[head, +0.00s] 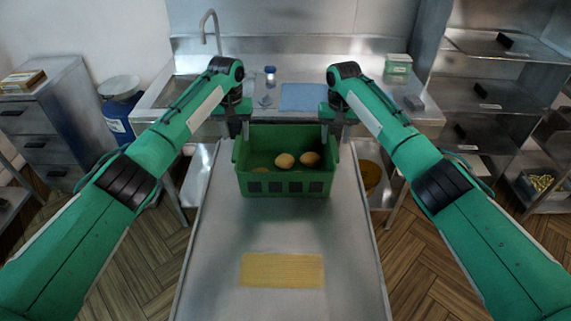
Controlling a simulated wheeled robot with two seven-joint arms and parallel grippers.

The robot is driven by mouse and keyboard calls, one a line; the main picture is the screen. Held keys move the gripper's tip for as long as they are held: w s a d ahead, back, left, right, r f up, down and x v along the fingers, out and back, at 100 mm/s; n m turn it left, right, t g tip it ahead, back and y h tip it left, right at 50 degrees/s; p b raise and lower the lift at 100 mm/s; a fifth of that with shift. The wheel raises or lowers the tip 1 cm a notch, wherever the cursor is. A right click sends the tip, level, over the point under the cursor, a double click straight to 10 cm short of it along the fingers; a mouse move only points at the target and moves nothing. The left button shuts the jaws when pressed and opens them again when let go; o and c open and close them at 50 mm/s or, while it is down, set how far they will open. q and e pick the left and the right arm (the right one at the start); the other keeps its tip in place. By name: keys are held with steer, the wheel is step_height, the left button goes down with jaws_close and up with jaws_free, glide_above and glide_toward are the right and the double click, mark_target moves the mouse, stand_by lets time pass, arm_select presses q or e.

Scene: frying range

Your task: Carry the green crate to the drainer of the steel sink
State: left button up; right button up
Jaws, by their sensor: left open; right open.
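The green crate (285,186) stands upright at the far end of a narrow steel table, with a few potato-like items (284,161) inside. My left gripper (240,133) is open at the crate's left far side, and my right gripper (335,132) is open at its right far side. I cannot tell whether the fingers touch the rim. The steel sink (184,90) is behind, with its basin at the left under a tall tap and a flat drainer area to the right, partly hidden by my arms.
On the sink's flat top are a blue cloth (303,97), a clear bottle (269,78) and a green-white box (398,64). A yellow mat (281,270) lies on the near part of the steel table (285,225). Drawers stand left, shelves right.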

mark_target(237, 146)
arm_select(q)
step_height(237, 146, down, 7)
steer(key=shift+r, duration=0.15)
arm_select(e)
step_height(237, 146, down, 7)
steer(key=shift+r, duration=0.15)
arm_select(q)
jaws_close()
arm_select(e)
jaws_close()
arm_select(q)
steer(key=shift+w, duration=0.1)
arm_select(e)
steer(key=shift+r, duration=0.1)
